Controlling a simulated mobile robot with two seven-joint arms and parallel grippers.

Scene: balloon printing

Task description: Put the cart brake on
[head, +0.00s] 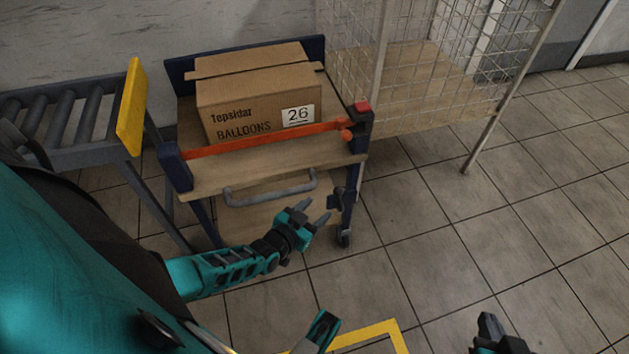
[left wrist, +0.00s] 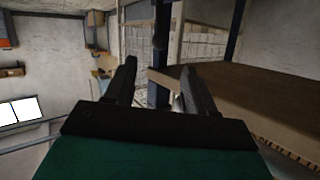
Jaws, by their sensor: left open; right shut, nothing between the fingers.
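The cart (head: 270,180) has a wooden top, dark blue corner posts and a grey handle (head: 270,190) across its front. A small dark lever-like piece (head: 335,201) sticks out from its right front leg, above a caster wheel (head: 344,240); I cannot tell for sure that it is the brake. My left gripper (head: 313,212) is open and empty, just left of that piece and below the handle. In the left wrist view a dark post (left wrist: 161,92) shows between the open fingers (left wrist: 163,80). My right gripper (head: 490,335) is shut and empty at the bottom edge, partly cut off.
A cardboard box (head: 258,95) sits on the cart behind an orange bar (head: 265,140), with a red cap (head: 362,107) at the right corner. A roller conveyor (head: 75,120) stands left, a wire cage (head: 430,60) behind right. The tiled floor right is clear.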

